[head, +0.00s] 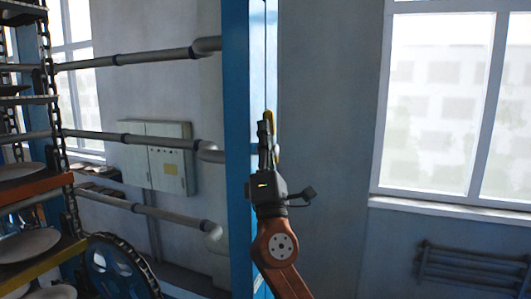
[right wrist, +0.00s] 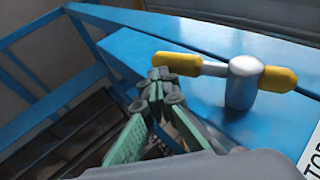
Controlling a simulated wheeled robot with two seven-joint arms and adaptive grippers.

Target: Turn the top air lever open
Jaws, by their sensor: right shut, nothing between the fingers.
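The top air lever (right wrist: 242,82) has a silver-grey hub and yellow handle arms to both sides. It is mounted on a blue beam and lies across the right wrist view. My right gripper (right wrist: 160,76) is shut and empty, its fingertips at the tip of the lever's left arm. I cannot tell whether they touch. In the head view my right gripper (head: 265,122) points upward in front of the blue post. A yellow sliver of the lever (head: 273,120) shows beside the fingers, with the rest hidden. My left gripper is not in view.
The blue post (head: 237,150) stands right behind my right arm. Pipes (head: 130,60) run left from it. A rack with plates (head: 28,243) and chains is at the left. A grey box (head: 165,157) hangs on the wall. A white label (right wrist: 312,155) is beside the lever.

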